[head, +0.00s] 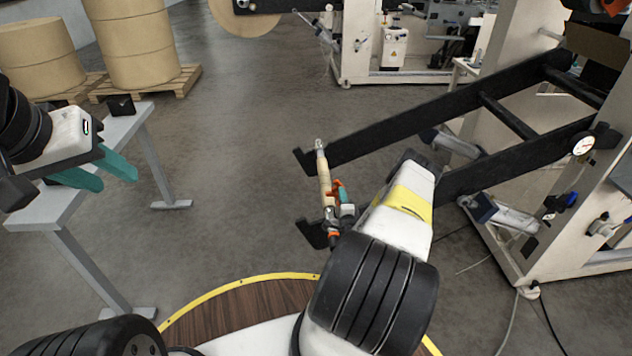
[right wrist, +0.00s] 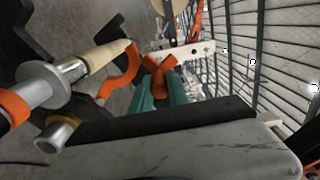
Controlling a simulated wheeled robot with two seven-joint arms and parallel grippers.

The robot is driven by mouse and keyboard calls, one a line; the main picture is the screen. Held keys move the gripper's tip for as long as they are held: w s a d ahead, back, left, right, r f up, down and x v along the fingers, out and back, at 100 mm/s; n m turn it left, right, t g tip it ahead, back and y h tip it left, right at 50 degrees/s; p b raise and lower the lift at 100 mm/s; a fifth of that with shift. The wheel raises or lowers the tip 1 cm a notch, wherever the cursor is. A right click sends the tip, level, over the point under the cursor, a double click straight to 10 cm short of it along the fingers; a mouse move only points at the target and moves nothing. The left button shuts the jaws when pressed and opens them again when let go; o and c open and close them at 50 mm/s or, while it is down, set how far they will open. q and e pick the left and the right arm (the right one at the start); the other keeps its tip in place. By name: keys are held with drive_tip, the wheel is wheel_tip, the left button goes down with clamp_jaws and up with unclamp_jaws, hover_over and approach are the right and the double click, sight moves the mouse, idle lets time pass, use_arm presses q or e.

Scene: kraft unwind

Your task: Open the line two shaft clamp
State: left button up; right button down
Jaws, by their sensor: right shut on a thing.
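The shaft (head: 324,177) is a tan and metal bar lying across the ends of two black arms in the head view. Its orange clamp lever (head: 336,187) is at mid-shaft, and the lever's curved orange part (right wrist: 122,75) also shows in the right wrist view. My right gripper (head: 345,196) is at the clamp, its teal fingers shut on the orange lever end (right wrist: 160,68). My own arm hides part of this in the head view. My left gripper (head: 105,172) is at the left, teal fingers apart and empty.
A grey stand (head: 60,205) is below my left gripper. Kraft rolls (head: 138,48) stand on pallets at the back left. The black arms (head: 440,110) run to a cream machine frame (head: 560,225) with a gauge at right. Floor between stand and shaft is clear.

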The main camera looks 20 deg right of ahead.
drive_tip(key=shift+s+d+r+m, duration=0.1)
drive_tip(key=shift+s+d+m, duration=0.15)
drive_tip(key=shift+d+m, duration=0.35)
drive_tip(key=shift+s+d+f+m, duration=0.1)
drive_tip(key=shift+s+d+m, duration=0.2)
drive_tip(key=shift+d, duration=0.65)
drive_tip(key=shift+s+d+r+m, duration=0.15)
drive_tip(key=shift+d+m, duration=0.35)
drive_tip(key=shift+d, duration=0.25)
drive_tip(key=c, duration=1.3)
unclamp_jaws()
drive_tip(key=v, duration=0.7)
drive_tip(key=shift+s, duration=0.4)
drive_tip(key=shift+a, duration=0.15)
